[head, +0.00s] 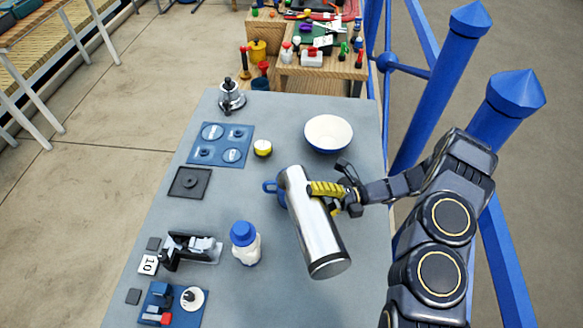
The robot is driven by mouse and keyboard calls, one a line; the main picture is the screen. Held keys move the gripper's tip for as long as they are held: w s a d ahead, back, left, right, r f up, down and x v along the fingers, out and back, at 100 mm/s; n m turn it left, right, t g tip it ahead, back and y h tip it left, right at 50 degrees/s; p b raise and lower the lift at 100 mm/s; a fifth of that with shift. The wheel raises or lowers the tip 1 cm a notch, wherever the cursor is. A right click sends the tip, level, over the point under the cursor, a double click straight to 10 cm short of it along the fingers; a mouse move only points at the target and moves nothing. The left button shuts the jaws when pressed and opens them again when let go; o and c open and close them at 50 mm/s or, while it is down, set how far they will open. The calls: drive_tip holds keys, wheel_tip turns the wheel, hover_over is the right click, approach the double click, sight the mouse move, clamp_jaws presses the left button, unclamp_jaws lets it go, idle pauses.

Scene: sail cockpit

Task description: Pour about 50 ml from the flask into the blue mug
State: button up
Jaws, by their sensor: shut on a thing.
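The flask (318,235) is a shiny silver cylinder in the head view, over the middle right of the grey table. My gripper (325,189), with yellow fingers, is shut on the flask near its far end. The flask looks tilted, with its far end over the blue mug and its near end pointing toward the camera. The blue mug (270,187) is mostly hidden behind the flask; only its handle and a bit of its side show on the left. The mug's inside and any liquid are hidden.
A blue mat (220,146) and a black device (190,249) occupy the left. Blue railings (440,85) run along the right.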

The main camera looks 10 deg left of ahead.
drive_tip(key=shift+b, duration=0.35)
drive_tip(key=shift+s+d+f+n+t, duration=0.15)
drive_tip(key=shift+s+f+n+t, duration=0.15)
drive_tip(key=shift+f+n, duration=0.35)
drive_tip(key=shift+s+d+f+n+t, duration=0.15)
drive_tip(key=shift+f+n+t, duration=0.15)
drive_tip(key=shift+f+n, duration=0.3)
drive_tip(key=shift+s+r+n, duration=0.15)
drive_tip(key=shift+s+n, duration=0.05)
drive_tip(key=shift+n, duration=0.25)
drive_tip(key=shift+f+n+t+p, duration=0.4)
drive_tip(key=shift+f+n, duration=0.3)
drive_tip(key=shift+n, duration=0.2)
drive_tip(key=shift+r, duration=0.1)
